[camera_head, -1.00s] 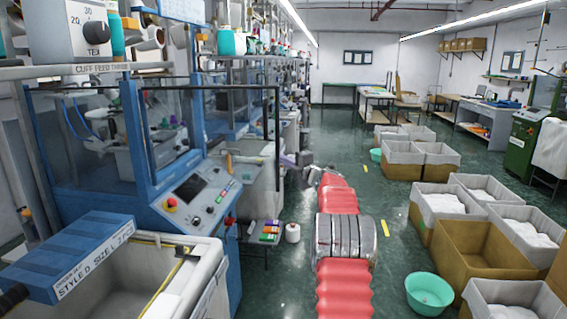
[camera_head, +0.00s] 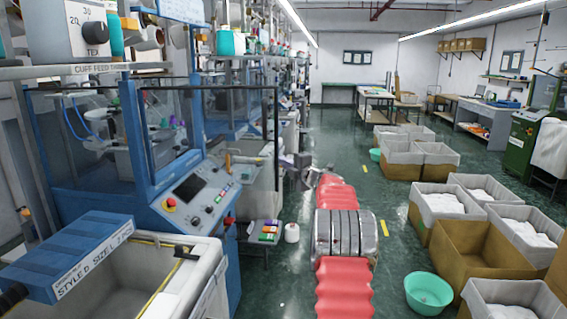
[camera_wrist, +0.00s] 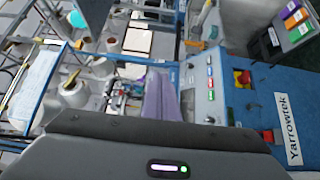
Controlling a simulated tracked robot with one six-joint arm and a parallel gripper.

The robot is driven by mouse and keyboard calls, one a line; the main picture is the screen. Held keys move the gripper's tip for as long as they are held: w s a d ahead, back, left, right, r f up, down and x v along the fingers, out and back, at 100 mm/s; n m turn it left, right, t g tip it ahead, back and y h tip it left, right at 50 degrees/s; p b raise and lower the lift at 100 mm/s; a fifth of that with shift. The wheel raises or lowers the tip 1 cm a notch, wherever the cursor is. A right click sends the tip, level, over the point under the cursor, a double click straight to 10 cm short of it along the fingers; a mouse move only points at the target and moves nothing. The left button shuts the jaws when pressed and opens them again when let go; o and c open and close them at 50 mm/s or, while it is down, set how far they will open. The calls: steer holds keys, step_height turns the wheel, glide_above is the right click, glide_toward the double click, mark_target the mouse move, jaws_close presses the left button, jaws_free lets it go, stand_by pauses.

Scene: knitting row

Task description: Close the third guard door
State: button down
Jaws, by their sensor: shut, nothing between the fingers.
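My gripper (camera_head: 285,161) is at the far end of my red arm in the head view, small, beside the row of knitting machines. In the wrist view its purple-grey fingers (camera_wrist: 161,97) are together, with nothing seen between them. They point over a machine with a blue frame, a control panel (camera_wrist: 207,88) with coloured buttons and a "Yarrowtek" label (camera_wrist: 291,130). In the head view a dark-framed clear guard door (camera_head: 277,125) stands out from the nearest machine. The third guard door cannot be made out clearly; nearer machines cover much of that part of the row.
A red emergency button (camera_wrist: 243,78) sits on the machine in the wrist view. Cardboard bins (camera_head: 478,246) and a green basin (camera_head: 428,293) line the right side. A white cone (camera_head: 292,233) stands on the floor at left. The green aisle floor is clear farther back.

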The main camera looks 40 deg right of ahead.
steer(key=s+d, duration=0.3)
steer(key=s, duration=0.7)
steer(key=shift+s, duration=0.3)
steer(key=shift+d, duration=0.1)
